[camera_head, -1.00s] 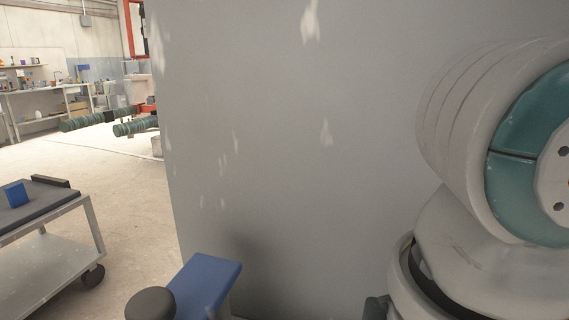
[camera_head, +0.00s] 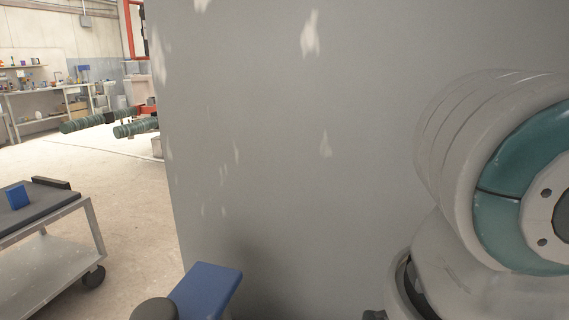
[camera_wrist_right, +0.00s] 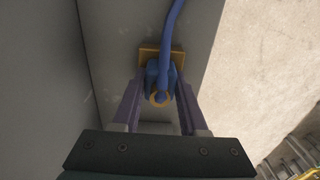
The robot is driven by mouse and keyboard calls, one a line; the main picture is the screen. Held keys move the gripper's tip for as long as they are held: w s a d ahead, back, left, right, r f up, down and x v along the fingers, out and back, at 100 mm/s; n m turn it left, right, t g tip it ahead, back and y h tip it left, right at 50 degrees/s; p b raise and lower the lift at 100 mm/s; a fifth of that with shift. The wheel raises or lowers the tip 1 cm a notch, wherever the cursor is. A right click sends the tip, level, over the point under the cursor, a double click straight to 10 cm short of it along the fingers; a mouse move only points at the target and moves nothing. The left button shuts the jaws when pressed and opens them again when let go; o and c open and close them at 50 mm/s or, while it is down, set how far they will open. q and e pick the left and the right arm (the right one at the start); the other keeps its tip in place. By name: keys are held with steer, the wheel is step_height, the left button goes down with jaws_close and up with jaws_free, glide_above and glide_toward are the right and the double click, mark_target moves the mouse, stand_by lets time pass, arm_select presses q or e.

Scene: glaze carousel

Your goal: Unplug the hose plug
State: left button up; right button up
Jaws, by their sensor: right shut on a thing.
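In the right wrist view, a blue plug (camera_wrist_right: 154,76) with a blue hose (camera_wrist_right: 171,32) rising from it sits at a yellow-orange plate (camera_wrist_right: 148,52) beside a grey surface. A yellow ring shows on the near end of the plug. My right gripper (camera_wrist_right: 159,84) has one finger on each side of the plug and is shut on it. I cannot tell how deep the plug sits. In the head view only my right arm's large joints show, at the right; the plug and gripper are out of sight there. My left gripper is in neither view.
A large grey panel (camera_head: 350,90) fills most of the head view. A blue slab (camera_head: 208,288) and a dark round knob (camera_head: 154,311) stand at its foot. A cart (camera_head: 62,245) is at left, with a workbench (camera_head: 45,100) far behind. Open floor lies between.

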jaws_close()
stand_by(0.3)
steer(key=shift+r, duration=0.1)
steer(key=shift+r+p, duration=1.1)
steer(key=shift+p, duration=0.5)
steer(key=shift+r+p, duration=1.8)
steer(key=shift+p, duration=0.7)
